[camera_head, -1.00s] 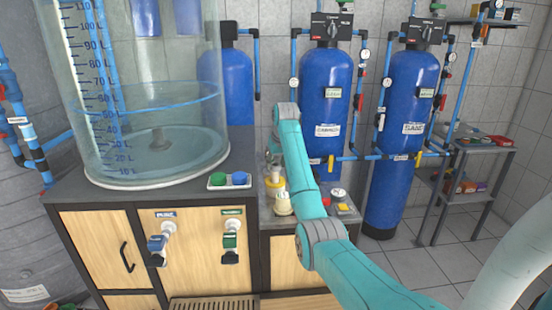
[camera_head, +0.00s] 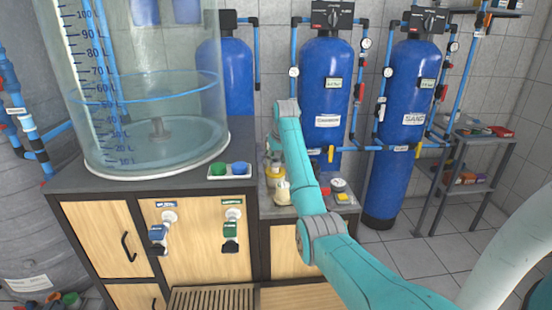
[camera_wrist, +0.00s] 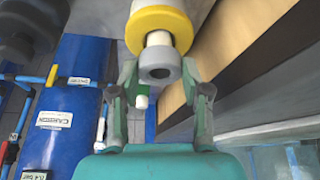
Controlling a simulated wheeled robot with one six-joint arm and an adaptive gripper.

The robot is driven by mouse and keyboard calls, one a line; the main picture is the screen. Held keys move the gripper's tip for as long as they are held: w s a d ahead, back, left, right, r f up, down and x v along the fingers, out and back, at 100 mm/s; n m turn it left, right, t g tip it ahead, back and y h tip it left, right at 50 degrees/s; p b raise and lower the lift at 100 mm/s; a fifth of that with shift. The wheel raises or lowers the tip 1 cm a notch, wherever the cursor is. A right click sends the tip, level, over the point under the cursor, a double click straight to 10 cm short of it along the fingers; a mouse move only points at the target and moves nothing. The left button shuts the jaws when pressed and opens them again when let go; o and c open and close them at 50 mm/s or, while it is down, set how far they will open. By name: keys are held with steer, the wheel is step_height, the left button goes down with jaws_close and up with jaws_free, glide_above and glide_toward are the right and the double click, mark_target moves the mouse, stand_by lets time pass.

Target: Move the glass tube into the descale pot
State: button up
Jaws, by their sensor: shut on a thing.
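My gripper (camera_wrist: 158,85) has both fingers closed in against a grey ring-ended piece (camera_wrist: 160,66) with a dark hole. I take this piece for the end of the glass tube; no clear glass can be made out. A white cylinder with a yellow ring (camera_wrist: 160,22) lies directly in line beyond it; I cannot tell whether they are joined. In the head view my gripper is mostly hidden behind my wrist, above the side counter. A yellow-and-cream container (camera_head: 281,190) stands there, just below. I cannot tell for certain which thing is the descale pot.
A large clear graduated tank (camera_head: 155,145) stands on the wooden cabinet (camera_head: 190,265) at left. Blue tanks (camera_head: 325,95) with pipes and gauges stand behind the counter. A metal shelf (camera_head: 470,185) is at right. Small items (camera_head: 340,190) sit on the counter. Floor at right is open.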

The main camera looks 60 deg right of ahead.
steer(key=shift+f, duration=0.95)
steer(key=o, duration=0.9)
steer(key=shift+o, duration=0.2)
steer(key=o, duration=0.4)
step_height(320, 180, up, 8)
